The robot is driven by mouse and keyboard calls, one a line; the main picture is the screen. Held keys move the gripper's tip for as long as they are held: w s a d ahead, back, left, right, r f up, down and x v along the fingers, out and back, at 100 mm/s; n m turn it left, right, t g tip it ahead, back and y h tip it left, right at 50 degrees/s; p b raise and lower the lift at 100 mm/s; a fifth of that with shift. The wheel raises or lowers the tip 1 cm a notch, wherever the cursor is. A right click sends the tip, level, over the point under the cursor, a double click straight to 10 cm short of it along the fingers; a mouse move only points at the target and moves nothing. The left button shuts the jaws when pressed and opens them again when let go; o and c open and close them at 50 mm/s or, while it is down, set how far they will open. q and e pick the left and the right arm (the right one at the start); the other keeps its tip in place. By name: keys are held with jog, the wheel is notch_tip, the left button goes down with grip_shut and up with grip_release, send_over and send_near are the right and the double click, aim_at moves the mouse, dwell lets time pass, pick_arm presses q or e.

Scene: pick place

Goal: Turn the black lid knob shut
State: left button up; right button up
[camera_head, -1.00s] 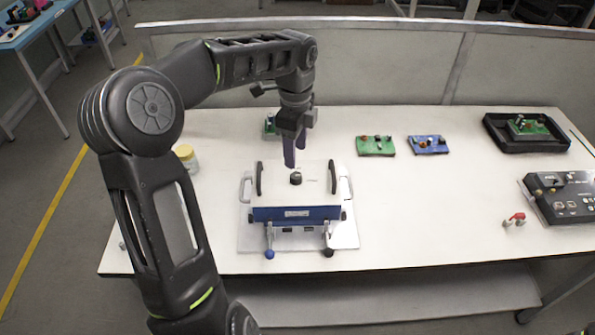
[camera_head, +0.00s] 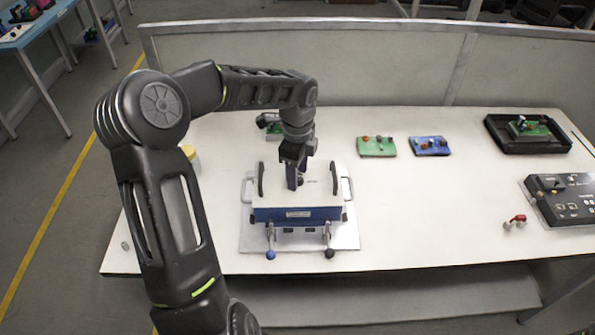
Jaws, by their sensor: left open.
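The test box (camera_head: 325,196) has a white lid with two black bars, a blue front and white side handles. It stands on a pale base plate (camera_head: 347,239) on the table. The black lid knob (camera_head: 301,180) is at the middle of the lid, mostly hidden by my fingers. My right gripper is not in view.
Two levers with a blue ball (camera_head: 270,255) and a black ball (camera_head: 329,253) stick out in front of the box. Green (camera_head: 377,147) and blue (camera_head: 429,146) boards lie behind right. A black tray (camera_head: 528,134) and control box (camera_head: 562,199) stand at the right.

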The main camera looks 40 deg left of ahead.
pick_arm(q)
jog(key=shift+c, duration=0.3)
grip_shut()
jog(key=shift+n, duration=0.4)
jog(key=n+b, duration=0.1)
jog(key=n, duration=0.3)
jog(key=shift+b, duration=0.4)
jog(key=n+b, duration=0.1)
jog(key=n, duration=0.3)
jog(key=shift+n, duration=0.3)
jog(key=n+b, duration=0.1)
jog(key=n, duration=0.3)
jog(key=shift+n, duration=2.3)
